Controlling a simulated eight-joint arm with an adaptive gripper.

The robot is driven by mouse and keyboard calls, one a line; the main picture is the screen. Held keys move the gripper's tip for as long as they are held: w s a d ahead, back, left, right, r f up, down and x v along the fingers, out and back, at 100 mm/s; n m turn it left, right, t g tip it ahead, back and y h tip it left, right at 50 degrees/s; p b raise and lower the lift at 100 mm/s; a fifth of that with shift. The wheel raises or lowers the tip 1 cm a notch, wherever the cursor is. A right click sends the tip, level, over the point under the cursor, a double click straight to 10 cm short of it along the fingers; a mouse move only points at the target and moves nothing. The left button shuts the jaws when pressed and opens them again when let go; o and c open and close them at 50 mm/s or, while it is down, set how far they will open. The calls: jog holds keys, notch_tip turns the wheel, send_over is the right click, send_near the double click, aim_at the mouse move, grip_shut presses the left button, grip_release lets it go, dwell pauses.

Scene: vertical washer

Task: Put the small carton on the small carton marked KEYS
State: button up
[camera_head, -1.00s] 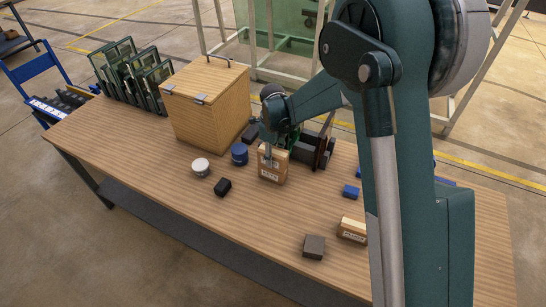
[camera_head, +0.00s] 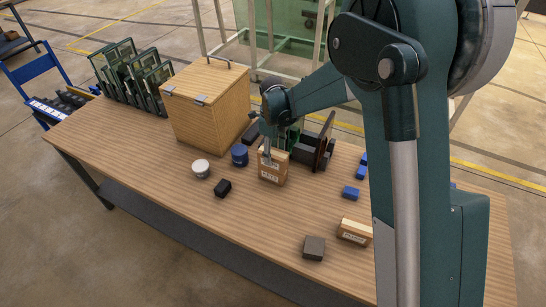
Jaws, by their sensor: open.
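Two small tan cartons appear stacked upright near the middle of the table. The lower carton (camera_head: 269,176) has a white label that seems to read KEYS. The upper carton (camera_head: 277,161) also has a label and seems to rest on the lower one; the seam between them is hard to make out. My gripper (camera_head: 267,157) is open at the top of the upper carton, with a grey finger in front of its upper part. The far finger is hidden, and I cannot tell whether the fingers touch the carton.
Another labelled carton (camera_head: 354,232) lies near the front edge beside a dark grey block (camera_head: 314,247). A wooden box (camera_head: 205,105) stands behind; dark upright plates (camera_head: 322,145) stand right.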

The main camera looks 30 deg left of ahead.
notch_tip(320, 180, up, 9)
jog(key=shift+f, duration=0.1)
dwell(0.3)
dwell(0.6)
jog(key=shift+d+r, duration=0.4)
jog(key=shift+d, duration=0.05)
jog(key=s+d+r+n+t, duration=0.1)
jog(key=s+d+r+n, duration=0.15)
jog(key=d+r, duration=0.55)
jog(key=s+d+r+n+t+y, duration=0.1)
jog(key=d+r+n, duration=0.2)
jog(key=d, duration=1)
jog(key=s+d+r+n+t, duration=0.1)
jog(key=d+r+n, duration=0.2)
jog(key=d+r, duration=0.5)
jog(key=s+d+f+n+t, duration=0.1)
jog(key=s+d+n, duration=0.3)
jog(key=s+d, duration=0.6)
jog(key=s+d+f+n+t+h, duration=0.1)
jog(key=s+d+n+t, duration=0.2)
jog(key=s+d, duration=0.6)
jog(key=d+n, duration=0.2)
jog(key=d, duration=0.5)
jog(key=shift+s+d+f, duration=0.3)
jog(key=shift+s+f, duration=0.05)
jog(key=shift+f, duration=0.05)
